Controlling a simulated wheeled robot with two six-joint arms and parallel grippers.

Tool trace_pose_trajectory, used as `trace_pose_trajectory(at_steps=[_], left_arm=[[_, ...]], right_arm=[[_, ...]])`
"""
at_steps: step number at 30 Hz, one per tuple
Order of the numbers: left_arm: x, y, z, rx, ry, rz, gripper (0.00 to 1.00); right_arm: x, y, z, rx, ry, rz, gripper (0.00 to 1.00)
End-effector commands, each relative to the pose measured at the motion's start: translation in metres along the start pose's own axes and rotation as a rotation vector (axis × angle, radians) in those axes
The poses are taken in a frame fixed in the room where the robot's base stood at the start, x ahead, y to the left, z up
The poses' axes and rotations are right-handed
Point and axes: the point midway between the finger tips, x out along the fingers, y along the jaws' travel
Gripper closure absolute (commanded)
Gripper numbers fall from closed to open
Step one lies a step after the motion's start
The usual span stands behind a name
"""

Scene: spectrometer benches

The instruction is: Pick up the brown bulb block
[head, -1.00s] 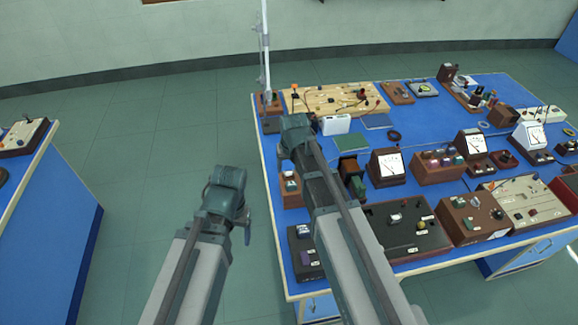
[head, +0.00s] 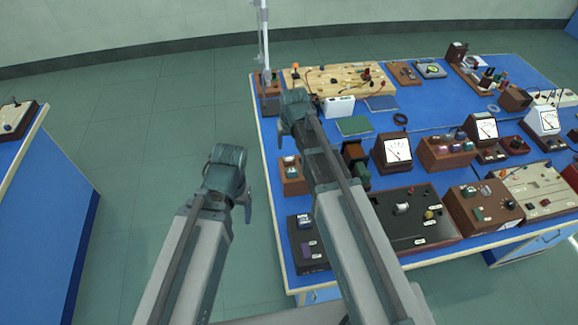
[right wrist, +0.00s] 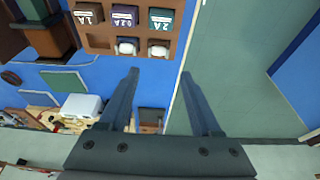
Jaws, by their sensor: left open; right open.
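A brown block (head: 292,178) with pale caps lies at the left edge of the blue bench. It shows in the right wrist view as a brown block (right wrist: 100,42) with dark and green tops labelled in amperes and white rounded caps. I cannot tell which brown block is the bulb block. My right gripper (head: 296,104) is over the bench's left side, above and behind that block in the head view. In the right wrist view its fingers (right wrist: 160,74) are open, with nothing between them. My left gripper (head: 228,170) is left of the bench over the floor; its jaws are mostly hidden.
A tall stand (head: 264,50) rises at the bench's back left corner. A white box (head: 338,106), a green pad (head: 354,126) and a white-faced meter (head: 393,152) are nearby. A dark panel box (head: 412,212) is at the front.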

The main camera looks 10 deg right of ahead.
Motion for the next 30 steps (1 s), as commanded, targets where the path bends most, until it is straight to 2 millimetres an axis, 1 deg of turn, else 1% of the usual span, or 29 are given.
trace_pose_trajectory(at_steps=[1,7,10,16,20,23,30], left_arm=[[0.016,0.002,-0.001,0.0,0.0,0.0,0.21],[0.043,0.004,-0.003,-0.002,0.0,0.0,0.21],[0.049,0.005,-0.003,-0.002,0.0,0.0,0.21],[0.048,0.005,-0.003,-0.002,0.0,0.0,0.21],[0.054,0.005,-0.003,-0.002,0.0,0.0,0.21],[0.064,0.006,-0.004,-0.003,0.0,0.0,0.21],[0.094,0.009,-0.005,-0.003,0.0,0.0,0.21]], right_arm=[[0.016,0.0,0.001,0.0,0.0,0.0,0.35],[0.044,0.0,0.001,0.0,0.0,0.0,0.35],[0.051,0.0,0.001,0.0,0.0,0.0,0.35],[0.05,0.0,0.0,0.0,0.0,0.0,0.35],[0.057,0.001,0.0,0.0,0.0,0.0,0.35],[0.067,0.002,0.001,0.0,0.0,0.0,0.35],[0.098,0.003,0.001,0.0,0.0,0.0,0.35]])
